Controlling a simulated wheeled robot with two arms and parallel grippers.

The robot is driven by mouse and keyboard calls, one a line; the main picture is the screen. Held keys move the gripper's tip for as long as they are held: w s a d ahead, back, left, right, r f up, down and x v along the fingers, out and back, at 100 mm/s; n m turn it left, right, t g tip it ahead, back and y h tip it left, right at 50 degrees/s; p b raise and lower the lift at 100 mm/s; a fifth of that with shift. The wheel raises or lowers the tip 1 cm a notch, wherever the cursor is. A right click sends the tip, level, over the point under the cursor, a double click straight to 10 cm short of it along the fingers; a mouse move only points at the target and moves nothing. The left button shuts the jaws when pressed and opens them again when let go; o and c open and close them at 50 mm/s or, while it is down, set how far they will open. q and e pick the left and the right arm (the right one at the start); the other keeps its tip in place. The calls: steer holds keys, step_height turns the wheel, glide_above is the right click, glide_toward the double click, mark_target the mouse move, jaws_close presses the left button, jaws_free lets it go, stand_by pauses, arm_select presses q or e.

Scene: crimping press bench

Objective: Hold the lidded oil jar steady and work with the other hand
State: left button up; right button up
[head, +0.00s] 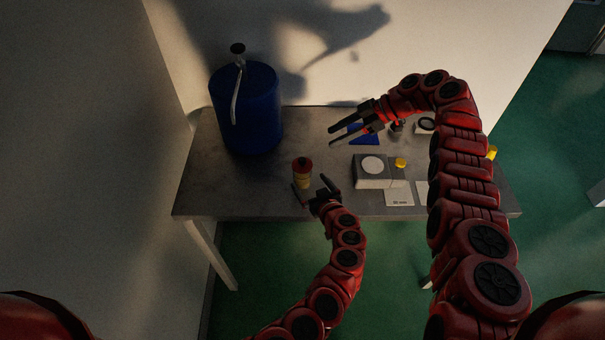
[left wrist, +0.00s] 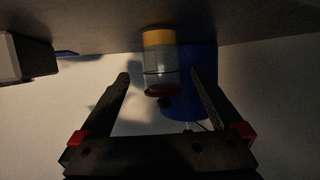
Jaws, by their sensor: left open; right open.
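The oil jar (head: 302,170) stands upright on the bench near its front edge, left of centre. It has a red lid with a dark knob, and its lid is on. My left gripper (head: 313,187) is open, low, just in front of the jar. In the left wrist view, which is upside down, the jar (left wrist: 160,60) shows a yellow band and a pale body between the lines of the open fingers. I cannot tell whether the fingers touch it. My right gripper (head: 331,138) is open and empty above the back of the bench.
A blue drum (head: 252,120) with a hand pump stands at the back left of the grey bench (head: 225,190).

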mark_target(306, 178)
arm_select(q)
steer(key=x, duration=0.3)
steer(key=shift+w+a+f, duration=0.1)
steer(key=shift+w+a, duration=0.15)
steer(key=shift+w, duration=0.05)
steer(key=shift+w+a+f, duration=0.15)
steer(key=shift+w+f, duration=0.35)
steer(key=shift+w, duration=0.2)
steer(key=shift+w+a+f, duration=0.1)
steer(key=shift+w+a, duration=0.2)
steer(key=shift+w, duration=0.15)
steer(key=shift+c, duration=0.3)
